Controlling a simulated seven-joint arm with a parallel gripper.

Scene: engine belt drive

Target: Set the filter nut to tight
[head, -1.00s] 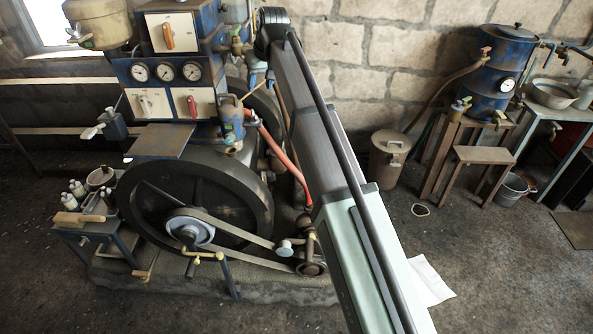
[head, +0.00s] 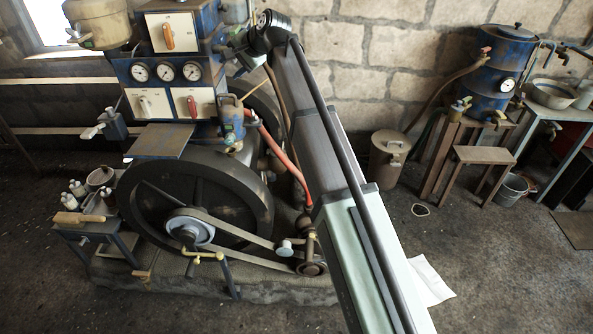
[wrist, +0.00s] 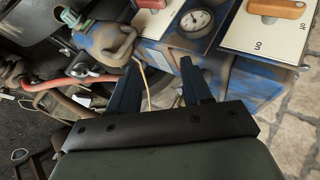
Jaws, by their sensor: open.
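The panel carries several gauges (head: 166,71), white switch plates (wrist: 273,28) and a red-handled switch (head: 192,106). A red hose (head: 278,160) runs below the canister. The large flywheel (head: 190,195) and belt stand lower down.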

